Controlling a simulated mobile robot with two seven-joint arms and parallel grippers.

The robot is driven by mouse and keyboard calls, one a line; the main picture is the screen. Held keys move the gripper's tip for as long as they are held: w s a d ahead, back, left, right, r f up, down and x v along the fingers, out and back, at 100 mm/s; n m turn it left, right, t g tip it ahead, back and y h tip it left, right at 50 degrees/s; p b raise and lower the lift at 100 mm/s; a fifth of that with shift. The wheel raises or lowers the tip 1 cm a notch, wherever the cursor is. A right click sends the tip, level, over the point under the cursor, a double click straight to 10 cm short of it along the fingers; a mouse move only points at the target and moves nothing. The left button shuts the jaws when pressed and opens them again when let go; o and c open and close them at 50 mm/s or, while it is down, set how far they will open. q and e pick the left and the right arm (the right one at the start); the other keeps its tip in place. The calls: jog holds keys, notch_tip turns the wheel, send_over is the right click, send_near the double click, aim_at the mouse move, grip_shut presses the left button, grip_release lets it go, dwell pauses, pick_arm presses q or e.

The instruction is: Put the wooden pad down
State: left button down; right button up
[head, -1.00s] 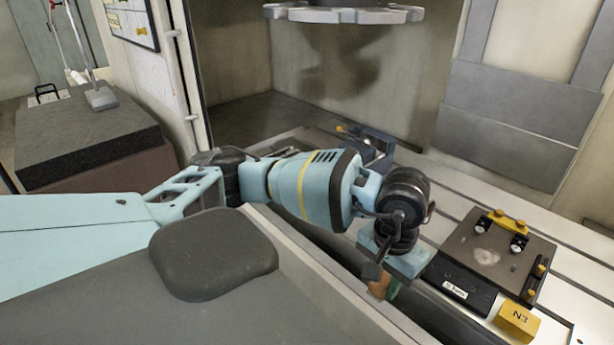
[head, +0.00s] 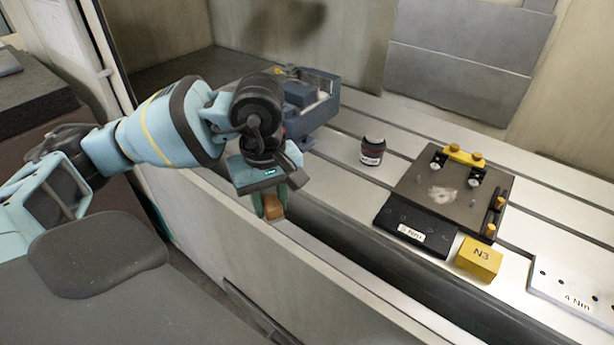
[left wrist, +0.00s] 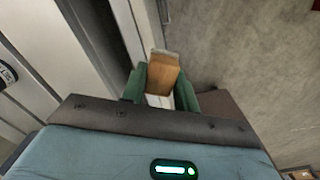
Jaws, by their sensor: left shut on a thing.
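The wooden pad (head: 273,207) is a small brown block held between the fingers of my left gripper (head: 268,205). In the left wrist view the wooden pad (left wrist: 163,72) sits between the two green fingertips of the left gripper (left wrist: 161,84), which are shut on it. In the head view the gripper points down near the front edge of the machine table, and the pad appears clear of any surface. Part of the pad is hidden by the fingers. My right gripper is not in view.
A dark vise (head: 312,98) stands behind the gripper on the slotted table (head: 345,185). To the right are a dark jar (head: 372,151), a black fixture plate (head: 420,185), a yellow N3 block (head: 479,258) and a white 4 Nm plate (head: 575,283). Bare table lies around the jar.

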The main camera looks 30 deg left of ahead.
pick_arm(q)
jog(key=w+a+n, duration=0.1)
jog(key=w+a, duration=0.1)
jog(key=w, duration=0.3)
jog(key=w+a+n, duration=0.1)
jog(key=w+n, duration=0.1)
jog(key=w, duration=0.3)
jog(key=w+a+n+b, duration=0.1)
jog(key=w+a+n, duration=0.1)
jog(key=w, duration=0.3)
jog(key=shift+w+a+f, duration=0.3)
jog(key=shift+w+a, duration=0.05)
jog(key=shift+w, duration=0.2)
notch_tip(320, 180, down, 3)
jog(key=shift+f, duration=0.3)
